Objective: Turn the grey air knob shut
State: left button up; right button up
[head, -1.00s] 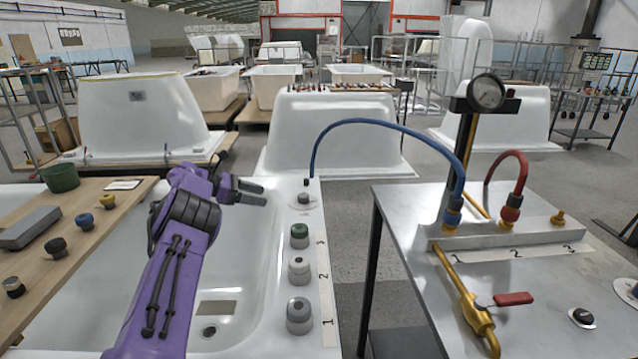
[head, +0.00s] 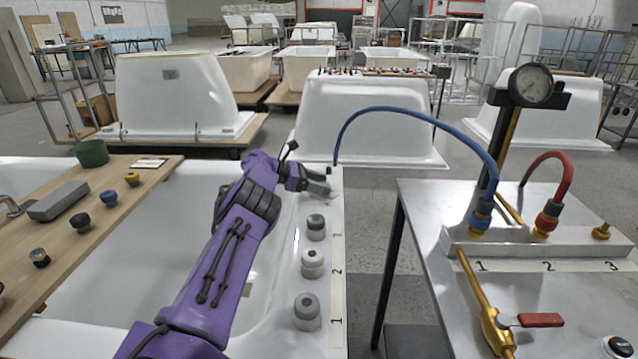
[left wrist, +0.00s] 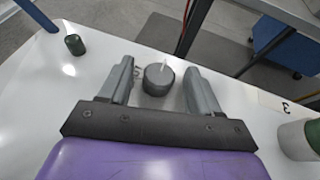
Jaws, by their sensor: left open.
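The grey air knob (left wrist: 158,80) is a round dark-grey knob with a pale pointer line on top, on the tub's white rim. In the left wrist view it sits between the two fingers of my left gripper (left wrist: 160,73), with a gap on each side. In the head view my left gripper (head: 327,181) is over the far end of the rim and hides the knob. Its fingers are open. My right gripper is not in view.
Along the rim are a green-topped fitting (head: 316,226) and grey fittings (head: 312,262) beside numbers. A blue hose (head: 420,116) arches from near the rim to the metal bench (head: 425,205). A plank (head: 125,200) with loose knobs crosses the tub on the left.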

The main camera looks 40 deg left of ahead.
pick_arm(q)
jog(key=c, duration=1)
jog(key=shift+w, duration=0.1)
jog(key=shift+c, duration=0.2)
jog(key=shift+r, duration=0.1)
